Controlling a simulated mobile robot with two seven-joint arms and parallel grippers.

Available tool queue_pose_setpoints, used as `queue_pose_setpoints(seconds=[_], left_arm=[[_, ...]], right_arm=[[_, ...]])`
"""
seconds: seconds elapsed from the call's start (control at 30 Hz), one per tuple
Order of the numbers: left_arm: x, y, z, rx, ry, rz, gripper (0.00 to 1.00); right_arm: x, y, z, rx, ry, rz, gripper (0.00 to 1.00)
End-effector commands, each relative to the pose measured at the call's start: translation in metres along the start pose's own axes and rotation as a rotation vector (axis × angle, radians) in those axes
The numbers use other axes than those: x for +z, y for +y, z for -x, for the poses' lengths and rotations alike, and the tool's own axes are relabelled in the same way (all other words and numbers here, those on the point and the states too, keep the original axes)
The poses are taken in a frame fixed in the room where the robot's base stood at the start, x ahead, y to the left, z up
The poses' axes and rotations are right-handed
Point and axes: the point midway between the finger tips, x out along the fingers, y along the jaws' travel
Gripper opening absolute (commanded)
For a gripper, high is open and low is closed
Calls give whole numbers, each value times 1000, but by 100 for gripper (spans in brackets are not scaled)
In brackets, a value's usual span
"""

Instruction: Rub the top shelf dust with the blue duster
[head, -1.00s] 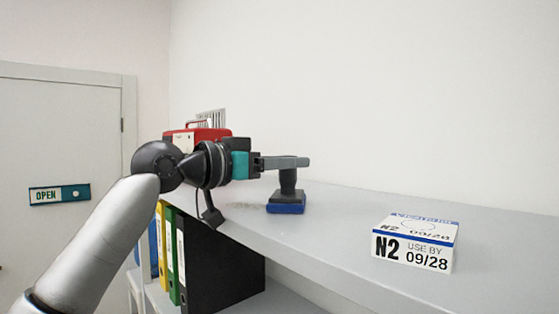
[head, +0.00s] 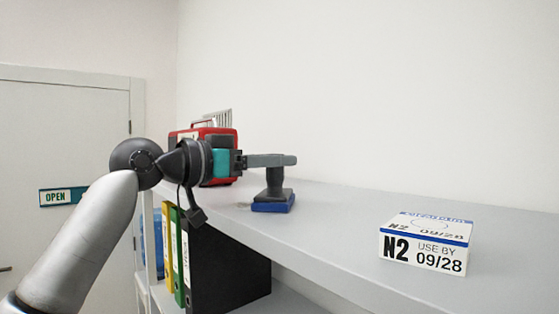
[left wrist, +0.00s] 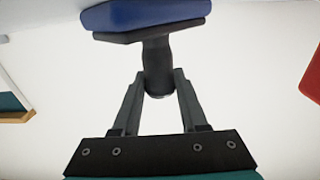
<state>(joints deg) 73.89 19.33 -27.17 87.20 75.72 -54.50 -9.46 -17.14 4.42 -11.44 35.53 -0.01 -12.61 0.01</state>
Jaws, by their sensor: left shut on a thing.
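The blue duster has a dark upright handle and a blue pad (head: 272,206) that rests on, or just over, the grey top shelf (head: 345,230). My left gripper (head: 282,161) is shut on the handle from above the pad. In the left wrist view its fingers (left wrist: 158,92) close on the dark handle (left wrist: 157,60), with the blue pad (left wrist: 145,14) at the top edge. A faint brownish dust patch (head: 243,206) shows on the shelf just left of the pad. Whether dust lies under the pad is hidden. My right gripper is not in view.
A red case (head: 228,170) stands behind my left wrist. A white box (head: 425,248) marked N2 sits to the right on the shelf, with clear shelf between. Binders (head: 177,255) stand on the shelf below. A door with an OPEN sign (head: 62,196) is at left.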

Motion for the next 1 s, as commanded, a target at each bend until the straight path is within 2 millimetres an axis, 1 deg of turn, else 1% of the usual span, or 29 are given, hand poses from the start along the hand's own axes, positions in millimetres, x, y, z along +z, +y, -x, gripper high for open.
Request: queue_pose_setpoints(seconds=[0.33, 0.67, 0.9, 1.0], left_arm=[[-2, 1, 28, -1, 2, 0, 0], [-3, 2, 42, 0, 4, 0, 0], [0, 2, 63, -1, 4, 0, 0], [0, 3, 69, 0, 4, -1, 0]], right_arm=[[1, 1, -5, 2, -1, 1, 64], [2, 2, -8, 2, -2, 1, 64], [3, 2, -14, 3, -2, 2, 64], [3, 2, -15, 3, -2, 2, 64]])
